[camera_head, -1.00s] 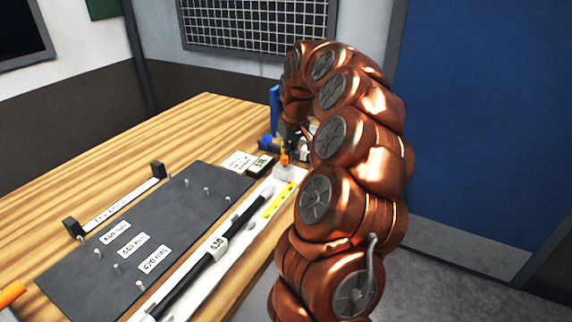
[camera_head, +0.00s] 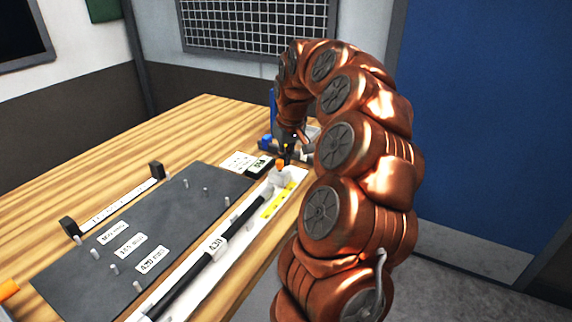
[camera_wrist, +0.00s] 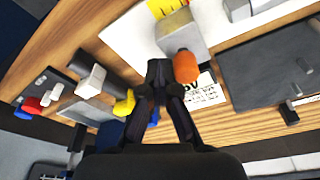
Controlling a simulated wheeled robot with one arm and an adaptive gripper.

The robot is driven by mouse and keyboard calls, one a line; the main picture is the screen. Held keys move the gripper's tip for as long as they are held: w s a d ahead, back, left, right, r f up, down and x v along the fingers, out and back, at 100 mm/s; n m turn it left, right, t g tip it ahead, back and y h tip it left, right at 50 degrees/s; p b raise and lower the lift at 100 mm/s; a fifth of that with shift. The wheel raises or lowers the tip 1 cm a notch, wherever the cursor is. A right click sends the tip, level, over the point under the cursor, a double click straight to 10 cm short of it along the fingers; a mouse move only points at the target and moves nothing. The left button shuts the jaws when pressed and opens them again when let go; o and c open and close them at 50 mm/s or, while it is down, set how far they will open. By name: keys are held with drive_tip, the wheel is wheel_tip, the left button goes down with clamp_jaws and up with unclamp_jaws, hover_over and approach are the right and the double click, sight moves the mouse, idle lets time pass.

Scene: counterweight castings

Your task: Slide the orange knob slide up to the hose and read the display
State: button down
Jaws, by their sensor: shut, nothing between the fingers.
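The slide is a light grey block (camera_head: 281,178) with an orange knob (camera_head: 280,164), at the far end of a white rail (camera_head: 190,290). In the wrist view the grey block (camera_wrist: 181,36) and orange knob (camera_wrist: 186,66) are close up. The black hose (camera_head: 235,229) lies along the rail with a white tag (camera_head: 216,246); its far end is near the slide. My gripper (camera_wrist: 158,75) is shut and empty, its fingertips right beside the knob; contact cannot be told. The small black display (camera_head: 260,166) is beside the slide, its characters too small to read.
A dark board (camera_head: 150,235) with pegs and white labels lies left of the rail. The wooden table (camera_head: 160,130) is clear at the back left.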

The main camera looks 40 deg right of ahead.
sight(278, 162)
drive_tip(key=shift+s+a+b, duration=0.25)
drive_tip(key=shift+a+b, duration=0.2)
drive_tip(key=shift+a, duration=0.4)
drive_tip(key=shift+s+a+b, duration=0.25)
drive_tip(key=shift+a+b, duration=0.15)
drive_tip(key=shift+a, duration=0.45)
drive_tip(key=shift+a+f, duration=0.2)
idle(1.4)
drive_tip(key=shift+d+b, duration=0.15)
drive_tip(key=shift+b, duration=0.15)
drive_tip(key=shift+r, duration=0.2)
drive_tip(key=shift+r, duration=0.3)
drive_tip(key=shift+w+d+p+v, duration=0.15)
drive_tip(key=shift+p+v, duration=0.3)
drive_tip(key=shift+v, duration=0.6)
drive_tip(key=shift+w+d+p+v, duration=0.1)
drive_tip(key=shift+w+p+v, duration=0.3)
drive_tip(key=shift+v, duration=0.65)
drive_tip(key=shift+w+d+p+v, duration=0.1)
drive_tip(key=shift+p+v, duration=0.45)
drive_tip(key=shift+v, duration=0.45)
drive_tip(key=shift+r, duration=0.15)
drive_tip(key=shift+a, duration=0.1)
